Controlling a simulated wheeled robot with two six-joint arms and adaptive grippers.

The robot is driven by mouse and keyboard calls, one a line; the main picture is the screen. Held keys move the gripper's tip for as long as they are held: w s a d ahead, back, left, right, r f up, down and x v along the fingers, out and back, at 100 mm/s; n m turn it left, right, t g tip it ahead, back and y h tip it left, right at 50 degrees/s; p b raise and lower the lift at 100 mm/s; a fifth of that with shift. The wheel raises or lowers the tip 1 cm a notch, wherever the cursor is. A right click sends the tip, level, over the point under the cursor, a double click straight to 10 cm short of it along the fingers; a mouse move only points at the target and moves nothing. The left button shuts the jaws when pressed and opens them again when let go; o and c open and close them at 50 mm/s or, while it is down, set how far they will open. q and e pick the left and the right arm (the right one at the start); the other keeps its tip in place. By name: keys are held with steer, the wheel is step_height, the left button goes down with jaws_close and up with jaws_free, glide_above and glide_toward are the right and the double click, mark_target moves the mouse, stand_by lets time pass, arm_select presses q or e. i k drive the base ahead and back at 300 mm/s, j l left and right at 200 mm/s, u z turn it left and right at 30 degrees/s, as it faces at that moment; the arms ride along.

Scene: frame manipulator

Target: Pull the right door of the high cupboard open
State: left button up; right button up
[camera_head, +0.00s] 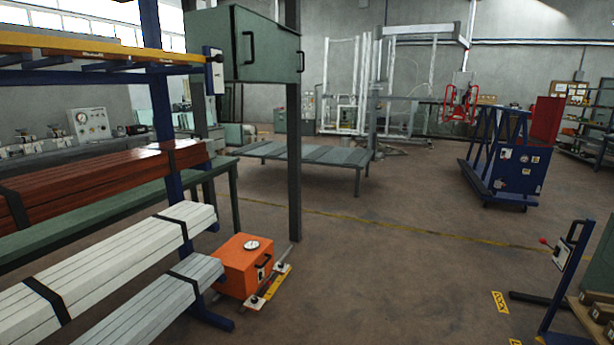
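The high cupboard (272,50) is a dark green box at the upper left, raised on dark posts. One black handle (249,47) shows near the left end of its handled face, and a second black handle (301,62) shows at its right edge. No clear gap shows in that face, so the doors look shut. The seam between the doors cannot be made out at this size. Neither of my grippers is in view, and nothing is seen touching the cupboard.
A blue rack with a yellow beam (100,45) and stacked profiles (110,265) fills the left. An orange box (243,262) stands by the post (294,160). A low table (305,158) is behind. Middle floor is clear; a blue cart (515,165) stands right.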

mark_target(289, 42)
steer(key=i+l+z, duration=0.3)
steer(key=i, duration=1.2)
steer(key=i+j+z, duration=0.3)
steer(key=i, duration=1.15)
steer(key=i+l, duration=0.05)
steer(key=l, duration=0.05)
